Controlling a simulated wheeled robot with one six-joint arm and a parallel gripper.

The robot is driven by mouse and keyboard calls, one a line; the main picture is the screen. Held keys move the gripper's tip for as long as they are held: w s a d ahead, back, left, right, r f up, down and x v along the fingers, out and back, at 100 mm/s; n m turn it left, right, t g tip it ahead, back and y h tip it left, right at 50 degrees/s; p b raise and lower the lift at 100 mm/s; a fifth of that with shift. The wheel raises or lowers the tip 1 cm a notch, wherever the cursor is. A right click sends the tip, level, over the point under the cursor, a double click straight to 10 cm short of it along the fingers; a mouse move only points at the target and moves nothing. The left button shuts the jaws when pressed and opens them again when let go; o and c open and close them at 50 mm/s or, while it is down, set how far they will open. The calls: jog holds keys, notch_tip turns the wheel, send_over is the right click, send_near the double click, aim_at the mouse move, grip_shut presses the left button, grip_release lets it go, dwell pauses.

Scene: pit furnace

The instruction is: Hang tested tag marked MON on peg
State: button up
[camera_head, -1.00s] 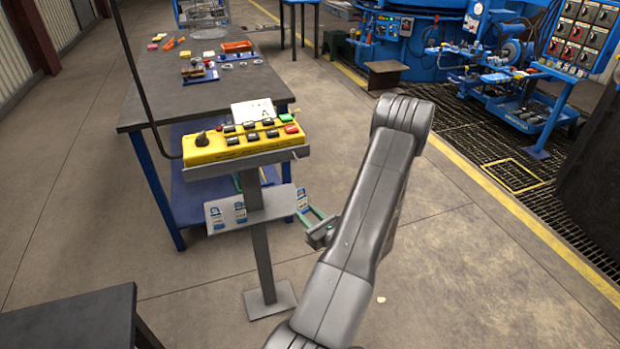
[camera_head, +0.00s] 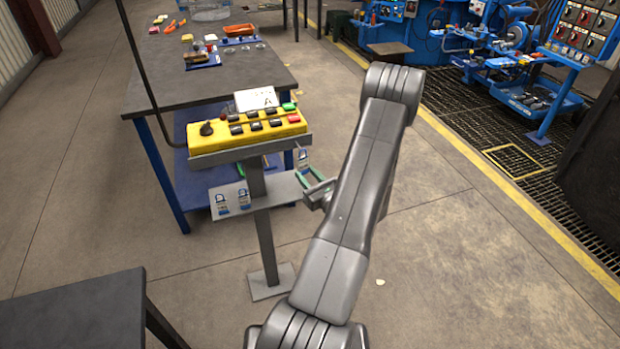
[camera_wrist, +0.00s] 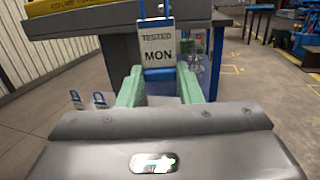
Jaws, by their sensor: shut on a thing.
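The tag (camera_wrist: 158,47) reads TESTED and MON in the wrist view. It is white with a blue band and a blue loop on top. My gripper (camera_wrist: 160,82), with green fingers, is shut on it and holds it upright. In the head view the tag (camera_head: 303,157) is near the right end of the grey tag plate (camera_head: 273,191) on the pendant stand. My gripper (camera_head: 305,178) is beside that end. Two other tags hang on the plate, a left one (camera_head: 221,205) and a right one (camera_head: 244,199). The peg under the held tag cannot be made out.
A yellow control box (camera_head: 245,130) with buttons sits on a grey shelf above the plate. A dark workbench (camera_head: 200,85) with blue legs stands behind. A dark table (camera_head: 75,320) is at the lower left. Open floor (camera_head: 460,270) lies to the right.

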aim_at(304, 170)
jog(key=shift+w+a+p, duration=0.2)
jog(key=shift+w+a, duration=0.05)
jog(key=shift+w, duration=0.4)
jog(key=shift+w+a+p, duration=0.15)
jog(key=shift+w+a, duration=0.05)
jog(key=shift+w, duration=0.4)
jog(key=shift+w+a+p, duration=0.1)
jog(key=shift+w+p, duration=0.3)
jog(key=shift+p, duration=0.1)
jog(key=shift+w+f+b, duration=0.2)
jog(key=shift+f+b, duration=0.2)
jog(key=shift+b, duration=0.05)
jog(key=shift+w+a+b, duration=0.2)
jog(key=shift+w+b, duration=0.2)
jog(key=shift+b, duration=0.25)
jog(key=o, duration=1.1)
jog(key=b+v, duration=0.2)
jog(key=v, duration=1.1)
jog(key=shift+s+d+b, duration=0.25)
jog(key=shift+s+b, duration=0.05)
jog(key=shift+b, duration=0.05)
